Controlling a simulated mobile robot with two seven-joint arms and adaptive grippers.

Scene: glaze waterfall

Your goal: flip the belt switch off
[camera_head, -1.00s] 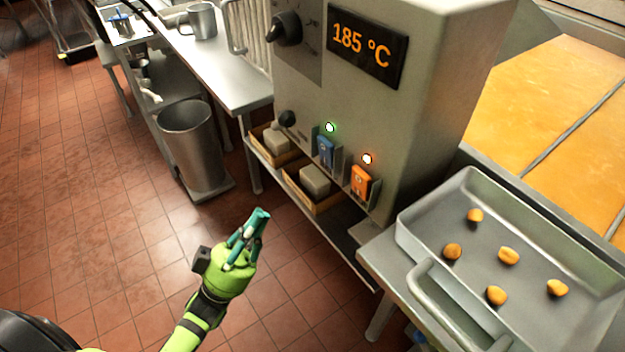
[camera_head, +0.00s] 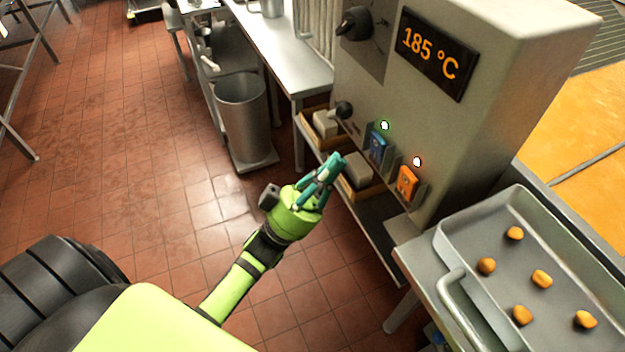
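A blue switch (camera_head: 378,147) and an orange switch (camera_head: 407,182) sit side by side low on the front of the grey machine (camera_head: 475,130). A green lamp (camera_head: 384,125) glows above the blue one and an orange-red lamp (camera_head: 417,161) above the orange one. I cannot tell from any label which is the belt switch. My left gripper (camera_head: 335,163), with teal fingers, is in front of and left of the blue switch, apart from it. Its fingers look closed together and hold nothing visible. My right gripper is not in view.
A tray (camera_head: 470,229) with several orange-brown pieces stands at the right. Wooden boxes (camera_head: 372,191) with pale blocks sit on a shelf under the switches. A black knob (camera_head: 344,109) sticks out left of them.

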